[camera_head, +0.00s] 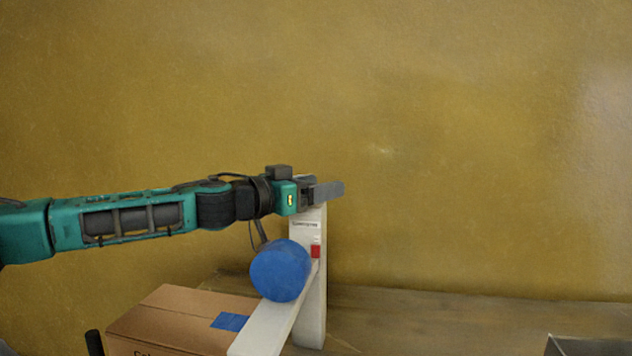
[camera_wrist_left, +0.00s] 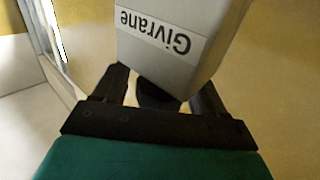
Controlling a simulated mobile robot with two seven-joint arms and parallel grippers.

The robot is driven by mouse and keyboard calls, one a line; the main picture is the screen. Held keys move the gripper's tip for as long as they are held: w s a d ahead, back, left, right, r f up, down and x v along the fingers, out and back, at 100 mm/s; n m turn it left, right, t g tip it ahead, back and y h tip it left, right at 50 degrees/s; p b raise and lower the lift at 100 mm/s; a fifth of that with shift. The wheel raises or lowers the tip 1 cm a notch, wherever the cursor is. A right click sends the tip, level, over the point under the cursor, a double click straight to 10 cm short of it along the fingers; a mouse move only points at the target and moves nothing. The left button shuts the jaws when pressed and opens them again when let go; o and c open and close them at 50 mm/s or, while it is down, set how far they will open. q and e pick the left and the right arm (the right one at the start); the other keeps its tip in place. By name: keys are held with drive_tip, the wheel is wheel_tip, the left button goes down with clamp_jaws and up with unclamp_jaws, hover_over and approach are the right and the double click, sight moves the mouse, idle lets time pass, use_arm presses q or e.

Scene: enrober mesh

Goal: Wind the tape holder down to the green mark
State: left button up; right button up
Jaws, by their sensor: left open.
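A white upright post (camera_head: 312,290) stands on the table, with a small label near its top and a red mark (camera_head: 316,251) on its face. A large blue roll (camera_head: 280,271) sits beside the post, above a pale arm (camera_head: 265,328) that reaches towards me. I see no green mark. My left gripper (camera_head: 325,190) is at the post's top, open. In the left wrist view, the post (camera_wrist_left: 190,25) bears the label "Givrane". A dark round part (camera_wrist_left: 155,95), perhaps a knob, lies between the open fingers, partly hidden by the post. I cannot tell whether they touch it.
A cardboard box (camera_head: 165,317) with a blue patch stands left of the pale arm. A grey, open-looking container (camera_head: 590,346) is cut off at the bottom right. The table (camera_head: 430,315) between post and container is clear. A yellow-brown wall (camera_head: 450,130) rises behind.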

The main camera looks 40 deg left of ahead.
use_arm(q)
drive_tip(key=shift+c, duration=0.2)
drive_tip(key=c, duration=0.9)
drive_tip(key=shift+r+m+h, duration=0.15)
drive_tip(key=shift+m+h, duration=0.15)
drive_tip(key=shift+h, duration=0.1)
